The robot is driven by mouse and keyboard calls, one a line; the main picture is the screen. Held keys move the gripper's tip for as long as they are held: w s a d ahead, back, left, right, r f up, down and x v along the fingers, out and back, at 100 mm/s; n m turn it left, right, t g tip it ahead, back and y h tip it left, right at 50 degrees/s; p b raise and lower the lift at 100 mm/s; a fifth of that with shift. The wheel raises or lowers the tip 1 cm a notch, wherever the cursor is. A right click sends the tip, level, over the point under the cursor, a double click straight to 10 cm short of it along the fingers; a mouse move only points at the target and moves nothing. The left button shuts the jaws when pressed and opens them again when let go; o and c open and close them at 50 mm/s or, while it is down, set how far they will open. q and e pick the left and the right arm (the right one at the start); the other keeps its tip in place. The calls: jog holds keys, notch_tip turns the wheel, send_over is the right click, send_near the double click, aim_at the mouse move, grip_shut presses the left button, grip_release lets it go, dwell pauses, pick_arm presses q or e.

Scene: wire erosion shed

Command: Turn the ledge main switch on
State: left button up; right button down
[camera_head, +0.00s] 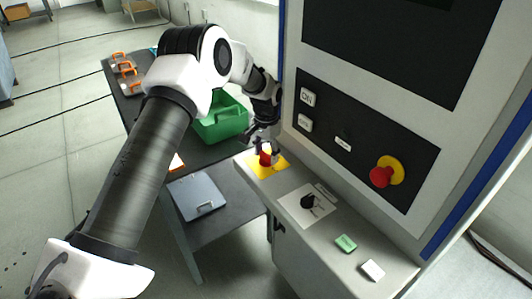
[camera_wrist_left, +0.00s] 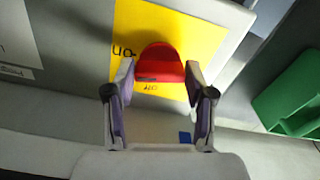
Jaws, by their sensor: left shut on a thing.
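The ledge main switch is a red handle (camera_head: 266,155) on a yellow plate (camera_head: 279,162), at the far left end of the grey ledge. In the left wrist view the red handle (camera_wrist_left: 160,65) sits on the yellow plate (camera_wrist_left: 190,30). One marking is to the left of the handle and another is just below it, both small and hard to read. My left gripper (camera_head: 266,148) is at the handle, its two fingers (camera_wrist_left: 159,80) on either side of it and shut on it. The fingers partly cover the handle in the head view. My right gripper is not in view.
The ledge also carries a black rotary knob (camera_head: 308,201), a green button (camera_head: 346,243) and a white button (camera_head: 372,270). A red emergency stop (camera_head: 382,176) juts from the panel above. A green bin (camera_head: 222,122) stands on the dark table beside the ledge.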

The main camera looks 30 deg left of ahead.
aim_at(267, 154)
pick_arm(q)
jog(key=shift+s+f+m, duration=0.15)
jog(key=shift+f+m, duration=0.05)
jog(key=shift+m, duration=1.4)
jog(key=o, duration=1.2)
jog(key=shift+c, duration=0.2)
jog(key=shift+w+d, duration=0.1)
jog(key=shift+w, duration=0.15)
notch_tip(267, 154, up, 12)
jog(key=shift+w, duration=0.1)
